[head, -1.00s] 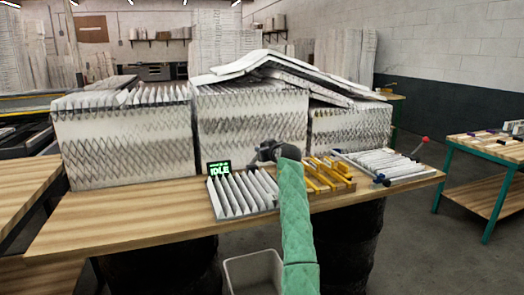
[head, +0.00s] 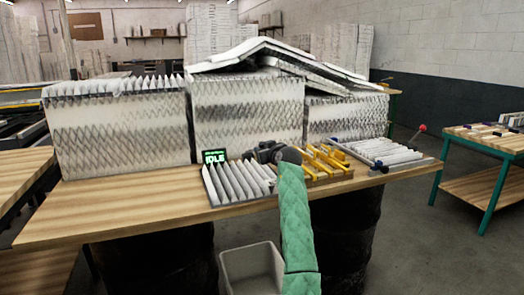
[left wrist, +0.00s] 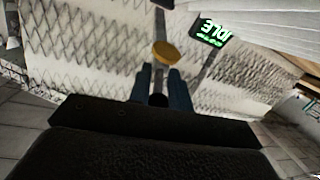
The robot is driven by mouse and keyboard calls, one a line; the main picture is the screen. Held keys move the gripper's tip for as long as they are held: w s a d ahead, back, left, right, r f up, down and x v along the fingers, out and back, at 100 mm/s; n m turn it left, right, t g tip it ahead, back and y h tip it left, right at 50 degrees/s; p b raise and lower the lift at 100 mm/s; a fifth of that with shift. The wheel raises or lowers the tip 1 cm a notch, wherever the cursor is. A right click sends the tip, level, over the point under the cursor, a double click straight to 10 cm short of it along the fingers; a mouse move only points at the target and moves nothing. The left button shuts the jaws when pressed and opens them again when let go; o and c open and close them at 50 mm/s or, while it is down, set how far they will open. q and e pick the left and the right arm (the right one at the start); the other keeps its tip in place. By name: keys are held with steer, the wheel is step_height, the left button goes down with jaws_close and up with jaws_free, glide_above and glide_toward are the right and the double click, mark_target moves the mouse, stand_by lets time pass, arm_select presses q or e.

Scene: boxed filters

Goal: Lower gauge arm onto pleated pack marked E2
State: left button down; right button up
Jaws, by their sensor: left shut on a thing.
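The green-sleeved left arm reaches up from the bottom of the head view. Its dark gripper (head: 270,152) is over the back right of a white pleated pack (head: 236,183) on the bench. In the left wrist view the blue fingers (left wrist: 160,90) are shut at a dark rod with a yellow round end (left wrist: 166,52), which looks like the gauge arm. Its contact with the pack is hidden. A small display (head: 213,157) reading IDLE stands behind the pack; it also shows in the left wrist view (left wrist: 211,32). No E2 mark is readable. My right gripper is out of view.
Tall filter stacks (head: 247,115) line the bench's back. A yellow slatted rack (head: 325,160) and a tray of white packs (head: 385,152) lie right of the gripper. A red-knobbed lever (head: 422,128) rises at the right end. The bench's left front (head: 110,208) is clear.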

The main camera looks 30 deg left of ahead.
arm_select(q)
steer(key=shift+s+a, duration=0.1)
steer(key=c, duration=1.2)
jaws_free()
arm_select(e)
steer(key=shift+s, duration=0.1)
arm_select(q)
steer(key=shift+r, duration=0.1)
steer(key=shift+r, duration=0.2)
step_height(320, 180, up, 4)
steer(key=shift+f+b, duration=0.15)
steer(key=shift+b, duration=0.4)
steer(key=d+r+b, duration=0.1)
steer(key=d+r, duration=0.5)
steer(key=d, duration=0.5)
steer(key=shift+s+d+r+b, duration=0.3)
steer(key=shift+r+b, duration=0.05)
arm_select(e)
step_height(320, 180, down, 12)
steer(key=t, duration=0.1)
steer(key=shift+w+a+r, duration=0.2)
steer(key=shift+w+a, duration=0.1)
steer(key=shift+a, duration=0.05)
